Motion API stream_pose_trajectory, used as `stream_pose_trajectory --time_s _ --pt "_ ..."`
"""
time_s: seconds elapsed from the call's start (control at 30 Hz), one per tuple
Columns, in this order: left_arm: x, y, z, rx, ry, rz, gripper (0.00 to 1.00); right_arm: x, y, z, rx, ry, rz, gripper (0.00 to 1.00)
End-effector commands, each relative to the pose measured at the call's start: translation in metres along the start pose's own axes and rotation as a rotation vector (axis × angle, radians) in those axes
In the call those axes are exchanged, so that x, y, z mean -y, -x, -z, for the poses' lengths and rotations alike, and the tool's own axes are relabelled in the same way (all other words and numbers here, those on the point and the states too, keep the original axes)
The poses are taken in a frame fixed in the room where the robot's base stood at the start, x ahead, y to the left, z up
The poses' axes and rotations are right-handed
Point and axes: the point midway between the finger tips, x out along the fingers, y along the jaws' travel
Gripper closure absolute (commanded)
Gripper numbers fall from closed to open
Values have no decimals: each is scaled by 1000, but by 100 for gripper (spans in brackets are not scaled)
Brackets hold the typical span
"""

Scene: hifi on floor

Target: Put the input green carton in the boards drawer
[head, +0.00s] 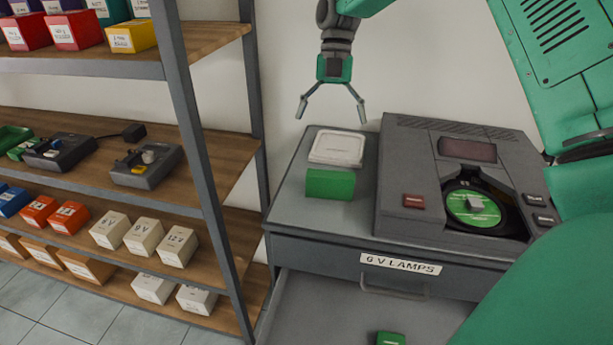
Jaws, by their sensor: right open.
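A green carton (330,185) lies on the left part of the grey cabinet top (300,215), in front of a flat white square piece (338,149). My right gripper (332,108) hangs above and behind the carton, fingers spread and empty, apart from everything. Below the closed drawer labelled "6 V LAMPS" (400,263), an open drawer (320,310) is pulled out. A small green block (391,339) lies in it, cut off by the bottom edge. The open drawer's label is out of view, so I cannot tell if it is the boards drawer. My left gripper is not in view.
A grey machine (405,165) with a green disc (473,208) fills the right of the cabinet top. A shelf rack (190,120) with small cartons and devices stands at left, its post close to the cabinet. My green arm covers the lower right.

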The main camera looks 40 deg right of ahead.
Motion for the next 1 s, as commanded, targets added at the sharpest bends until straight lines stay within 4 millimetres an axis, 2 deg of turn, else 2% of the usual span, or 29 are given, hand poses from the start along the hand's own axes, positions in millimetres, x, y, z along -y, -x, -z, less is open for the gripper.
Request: stream_pose_trajectory --time_s 0.3,0.4,0.63,0.8,1.0 --pt "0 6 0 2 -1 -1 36 -3 -60 0 -4 -3 9 0" --pt "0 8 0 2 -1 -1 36 -5 -73 -1 -2 -3 8 0" --pt "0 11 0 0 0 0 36 -6 -88 0 1 -3 9 0" --pt "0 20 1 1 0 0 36 -2 -113 -12 -1 -4 9 0" --pt "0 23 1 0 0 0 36 -1 -133 -13 0 -2 7 0"
